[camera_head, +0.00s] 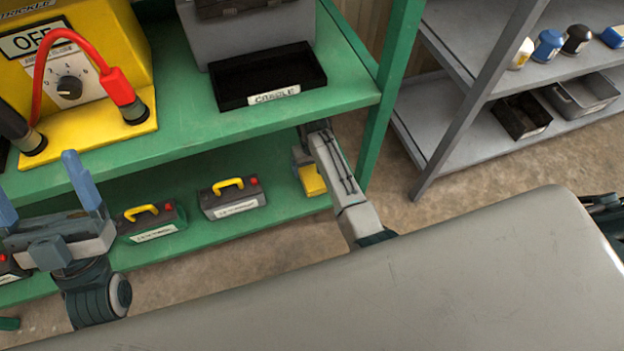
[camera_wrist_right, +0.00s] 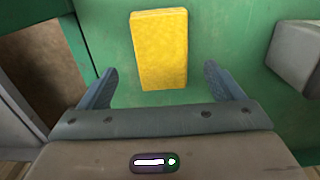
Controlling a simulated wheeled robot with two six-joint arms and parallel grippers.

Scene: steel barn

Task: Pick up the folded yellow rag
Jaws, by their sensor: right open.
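The folded yellow rag (camera_head: 313,181) lies on the green lower shelf, near its right end. In the right wrist view the rag (camera_wrist_right: 160,48) is a flat yellow rectangle on green. My right gripper (camera_wrist_right: 160,88) is open. Its two fingers stand either side of the rag's lower end in that view, apart from it. In the head view my right gripper (camera_head: 303,163) is by the rag, mostly hidden by its own arm. My left gripper (camera_head: 42,188) is open and empty, in front of the shelves at the left.
Cases with yellow handles (camera_head: 232,198) stand left of the rag on the lower shelf. The green upper shelf (camera_head: 190,125) overhangs, bearing a black tray (camera_head: 232,97) and a yellow switch box (camera_head: 100,60). A green post (camera_head: 385,95) stands right. A grey rack (camera_head: 470,75) stands beyond.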

